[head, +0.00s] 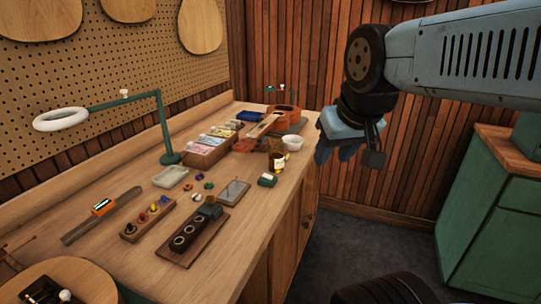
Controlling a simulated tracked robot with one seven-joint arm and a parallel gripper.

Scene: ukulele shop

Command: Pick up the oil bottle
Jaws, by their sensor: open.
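A small dark amber bottle with a pale label (277,162), which looks like the oil bottle, stands upright near the right edge of the workbench (135,245). It is small in the head view and its label cannot be read. My gripper (335,155) is up and to the right of the bottle in the picture, pointing down, past the bench's right edge. It is apart from the bottle, open, with nothing seen between its fingers.
A ukulele (280,122) lies behind. A green lamp (160,125) rises farther left. Floor (365,245) is open between the bench and a green cabinet (485,210).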

